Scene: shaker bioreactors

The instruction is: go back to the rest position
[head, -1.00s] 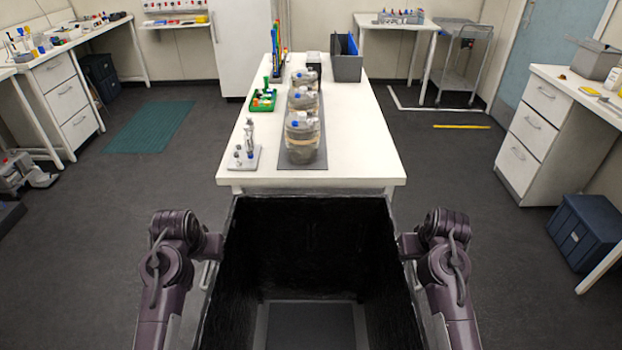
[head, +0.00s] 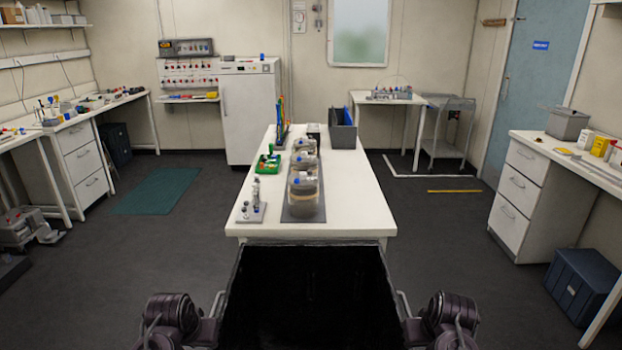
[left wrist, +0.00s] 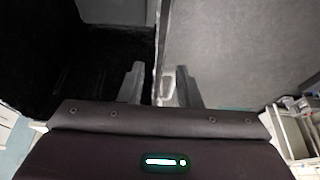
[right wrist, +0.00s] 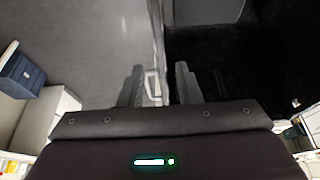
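My left gripper (left wrist: 160,80) shows in the left wrist view with its two grey fingers apart. My right gripper (right wrist: 160,80) shows the same in the right wrist view. A thin pale edge runs behind the gap of each pair of fingers; I cannot tell if it lies between them. I see no lab object held. In the head view my two arms are low, left and right of a black box-like form (head: 310,300), and the fingers cannot be made out.
A white table (head: 350,205) stands ahead with several clear vessels (head: 302,195) on a dark mat, a green rack (head: 268,165) and a grey bin (head: 343,137). Benches line both sides; a blue crate (head: 585,285) is at right.

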